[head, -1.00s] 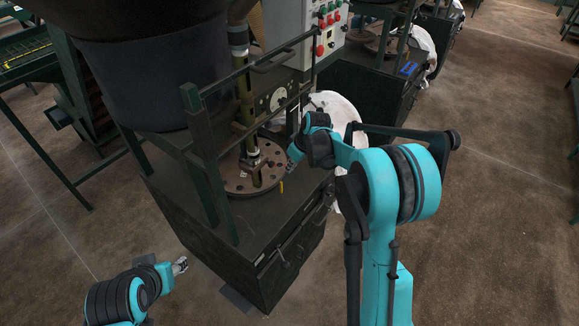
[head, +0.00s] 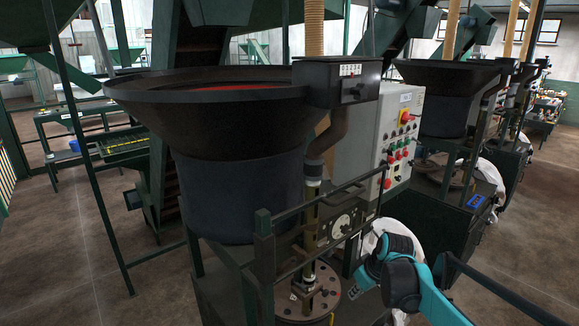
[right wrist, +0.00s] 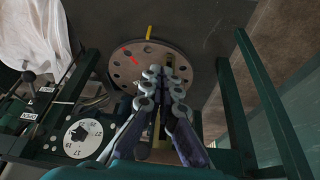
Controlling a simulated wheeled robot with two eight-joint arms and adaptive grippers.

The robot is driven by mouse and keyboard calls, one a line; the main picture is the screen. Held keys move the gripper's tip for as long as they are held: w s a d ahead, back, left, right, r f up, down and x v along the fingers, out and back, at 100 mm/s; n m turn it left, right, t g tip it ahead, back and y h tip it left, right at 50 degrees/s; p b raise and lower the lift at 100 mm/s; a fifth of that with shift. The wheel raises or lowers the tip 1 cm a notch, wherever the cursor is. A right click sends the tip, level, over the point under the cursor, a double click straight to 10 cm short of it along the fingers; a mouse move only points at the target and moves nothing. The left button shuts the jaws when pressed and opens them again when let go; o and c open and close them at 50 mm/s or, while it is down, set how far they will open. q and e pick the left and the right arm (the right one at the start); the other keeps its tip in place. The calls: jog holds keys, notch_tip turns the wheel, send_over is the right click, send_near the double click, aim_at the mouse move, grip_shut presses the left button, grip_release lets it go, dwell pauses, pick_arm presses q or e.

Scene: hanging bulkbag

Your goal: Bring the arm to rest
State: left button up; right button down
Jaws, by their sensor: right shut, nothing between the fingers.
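My right arm, teal and black, comes in from the lower right in the head view. Its gripper (head: 357,287) is low in the frame, beside the round plate with holes (head: 290,306) on the machine. In the right wrist view the right gripper's fingers (right wrist: 164,75) are together and empty, and overlap the holed plate (right wrist: 127,63) in the picture. Whether they touch it cannot be told. My left arm and gripper are outside the head view.
The machine's dark railing (head: 265,262) and dial (head: 341,226) are close to the right gripper. A dark hopper (head: 240,190) and a control box (head: 372,135) with buttons rise above. White bag cloth (right wrist: 32,38) hangs nearby. Brown floor (head: 537,225) is open at right.

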jog(key=s+a+f+m+t+h+b, duration=0.1)
jog(key=s+f+m+b, duration=0.1)
jog(key=s, duration=1)
jog(key=s+a+f+m+t+h+b, duration=0.1)
jog(key=s+a+f+m+t+b, duration=0.1)
jog(key=s, duration=1)
jog(key=shift+s+f+m+b, duration=0.3)
jog(key=shift+f+m+b, duration=0.4)
jog(key=shift+f+b, duration=0.2)
